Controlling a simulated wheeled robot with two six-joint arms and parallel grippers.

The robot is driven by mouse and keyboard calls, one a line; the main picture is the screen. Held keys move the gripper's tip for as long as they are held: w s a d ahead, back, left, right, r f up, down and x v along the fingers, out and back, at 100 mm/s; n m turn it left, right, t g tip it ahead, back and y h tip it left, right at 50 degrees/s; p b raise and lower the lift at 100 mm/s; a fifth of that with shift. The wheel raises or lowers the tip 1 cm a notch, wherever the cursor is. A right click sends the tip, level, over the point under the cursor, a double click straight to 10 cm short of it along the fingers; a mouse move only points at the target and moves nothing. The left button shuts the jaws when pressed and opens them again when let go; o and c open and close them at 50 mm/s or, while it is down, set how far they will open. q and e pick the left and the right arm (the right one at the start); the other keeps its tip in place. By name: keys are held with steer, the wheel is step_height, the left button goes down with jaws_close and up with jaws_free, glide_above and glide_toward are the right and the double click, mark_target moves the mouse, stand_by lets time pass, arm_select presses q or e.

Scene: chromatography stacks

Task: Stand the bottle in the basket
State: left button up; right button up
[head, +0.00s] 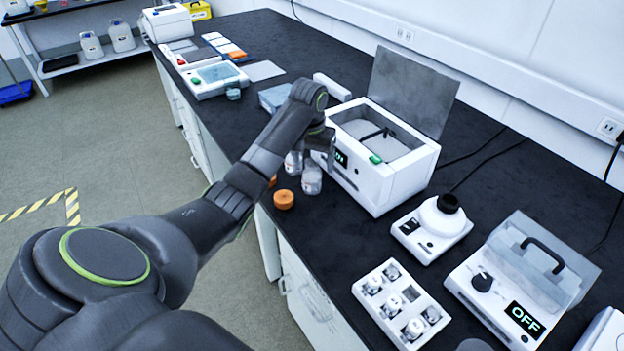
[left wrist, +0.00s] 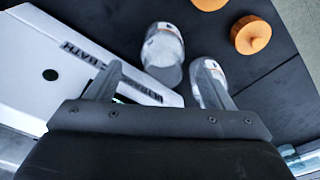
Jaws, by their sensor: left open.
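Two clear bottles, one (head: 312,180) nearer and one (head: 293,163) farther, stand uncapped on the black bench just left of the white ultrasonic bath (head: 400,183). I cannot tell which one the task means. The bath's lid is open, and a basket (head: 375,128) with a dark handle shows inside it. My left gripper (left wrist: 162,78) is open above the bench beside the bath. In the left wrist view one bottle (left wrist: 162,50) shows between the fingers, and another (left wrist: 207,76) is partly hidden behind the right finger. My right gripper is out of view.
Orange caps (head: 284,199) lie near the bench's front edge. The raised grey lid (head: 410,90) stands behind the bath. A white device with a round top (head: 436,220), a white rack of vials (head: 400,305) and a unit reading OFF (head: 515,290) stand to the right.

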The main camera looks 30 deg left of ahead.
mark_target(312, 171)
arm_select(q)
steer(key=f, duration=0.4)
steer(key=shift+w+a+f, duration=0.15)
steer(key=shift+w+f, duration=0.05)
steer(key=shift+f, duration=0.1)
steer(key=shift+r, duration=0.1)
steer(key=c, duration=1.2)
